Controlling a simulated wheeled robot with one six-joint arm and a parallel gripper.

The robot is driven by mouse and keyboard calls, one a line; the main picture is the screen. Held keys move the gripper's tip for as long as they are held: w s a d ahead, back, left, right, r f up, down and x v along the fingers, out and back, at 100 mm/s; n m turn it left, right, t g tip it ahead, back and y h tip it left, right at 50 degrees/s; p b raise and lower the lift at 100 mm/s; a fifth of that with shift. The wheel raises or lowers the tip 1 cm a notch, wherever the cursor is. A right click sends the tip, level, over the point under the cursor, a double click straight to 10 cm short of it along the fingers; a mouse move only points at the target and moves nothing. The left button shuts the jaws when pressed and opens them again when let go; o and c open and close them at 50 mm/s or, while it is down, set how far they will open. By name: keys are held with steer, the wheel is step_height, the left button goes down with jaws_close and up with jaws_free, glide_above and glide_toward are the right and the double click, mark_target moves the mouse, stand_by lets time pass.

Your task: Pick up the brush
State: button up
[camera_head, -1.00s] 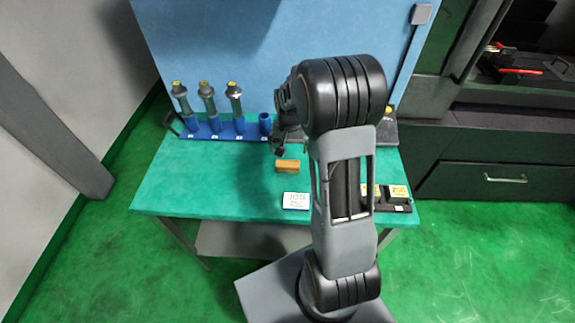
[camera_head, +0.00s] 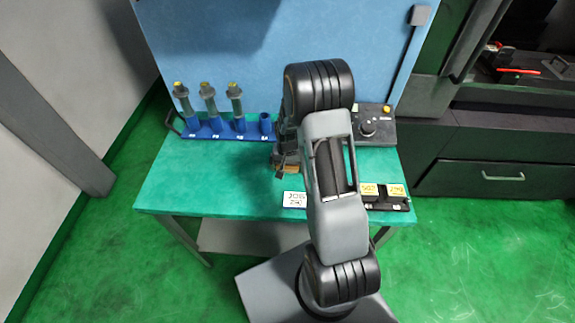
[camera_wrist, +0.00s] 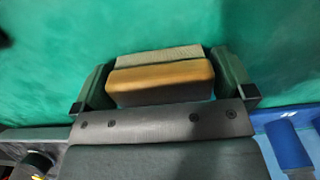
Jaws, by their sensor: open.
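The brush, a small block with a tan wooden back (camera_wrist: 160,80) and a pale bristle strip along one side, lies on the green tabletop (camera_head: 215,175). In the head view it is mostly hidden behind my gripper (camera_head: 284,168), with only a bit of brown showing. In the wrist view my gripper (camera_wrist: 165,88) is open, with one finger at each end of the brush. The brush lies between the fingers, with narrow gaps at its ends; I cannot tell whether either finger touches it.
A blue rack (camera_head: 215,133) with several upright tools stands at the table's back left. A white label card (camera_head: 294,199) lies in front of the brush. A black tray with yellow-labelled pieces (camera_head: 385,197) is at right, and a control box (camera_head: 372,128) stands behind. The table's left part is clear.

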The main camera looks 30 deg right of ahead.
steer(key=c, duration=0.6)
steer(key=shift+r, duration=0.1)
steer(key=shift+c, duration=0.2)
steer(key=shift+r+b, duration=0.35)
steer(key=shift+r, duration=0.15)
steer(key=s+d+r+b, duration=0.3)
steer(key=s+d+r, duration=0.5)
steer(key=d+r, duration=0.3)
steer(key=shift+s+d+r+b, duration=0.2)
steer(key=shift+r+b, duration=0.1)
steer(key=shift+r, duration=0.15)
